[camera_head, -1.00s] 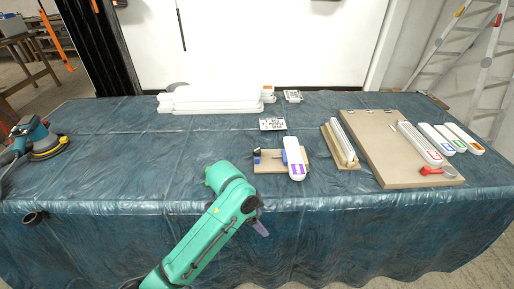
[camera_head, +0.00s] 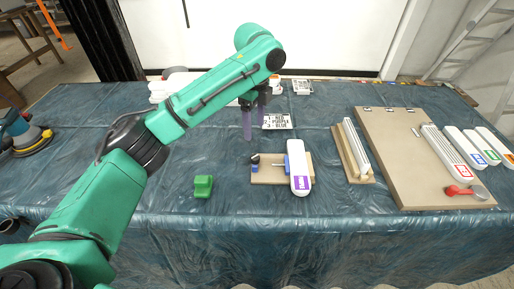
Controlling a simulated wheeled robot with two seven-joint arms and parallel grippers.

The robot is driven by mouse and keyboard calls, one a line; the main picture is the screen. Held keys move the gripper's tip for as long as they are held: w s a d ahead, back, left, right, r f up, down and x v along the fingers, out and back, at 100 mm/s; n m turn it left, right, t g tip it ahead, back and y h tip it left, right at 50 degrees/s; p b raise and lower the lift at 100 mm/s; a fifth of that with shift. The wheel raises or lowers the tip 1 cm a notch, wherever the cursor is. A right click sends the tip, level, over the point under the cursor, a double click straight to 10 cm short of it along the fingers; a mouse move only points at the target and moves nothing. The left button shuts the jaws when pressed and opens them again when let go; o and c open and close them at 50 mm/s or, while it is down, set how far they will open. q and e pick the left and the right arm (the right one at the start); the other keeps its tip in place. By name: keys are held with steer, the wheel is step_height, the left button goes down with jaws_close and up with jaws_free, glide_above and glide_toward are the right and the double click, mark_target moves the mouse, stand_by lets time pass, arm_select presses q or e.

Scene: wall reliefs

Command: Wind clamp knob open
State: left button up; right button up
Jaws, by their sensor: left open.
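The clamp is a small wooden board (camera_head: 269,181) on the table, with a black knob (camera_head: 254,159) on a blue piece at its left end. A thin rod runs from there to a blue jaw (camera_head: 287,165). A white block with a purple label (camera_head: 299,168) lies against that jaw on the right. My left gripper (camera_head: 254,119) is open, its purple fingers pointing down. In the picture it is above and behind the knob, apart from it. My right gripper is not seen.
A small green piece (camera_head: 203,187) lies left of the clamp. A printed card (camera_head: 277,121) stands behind it. To the right are a wooden rack (camera_head: 352,152) and a large board (camera_head: 394,178) with white blocks and a red handle (camera_head: 459,190). The front table strip is clear.

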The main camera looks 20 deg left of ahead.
arm_select(q)
glide_above(255, 157)
steer(key=s, duration=0.1)
step_height(255, 157, down, 4)
steer(key=shift+a+f, duration=0.1)
steer(key=shift+f, duration=0.1)
steer(key=f, duration=0.2)
steer(key=w+f, duration=0.1)
steer(key=f, duration=0.2)
steer(key=shift+w+p, duration=0.1)
steer(key=shift+p, duration=0.2)
step_height(255, 157, down, 2)
steer(key=shift+f, duration=0.25)
steer(key=c, duration=0.3)
jaws_close()
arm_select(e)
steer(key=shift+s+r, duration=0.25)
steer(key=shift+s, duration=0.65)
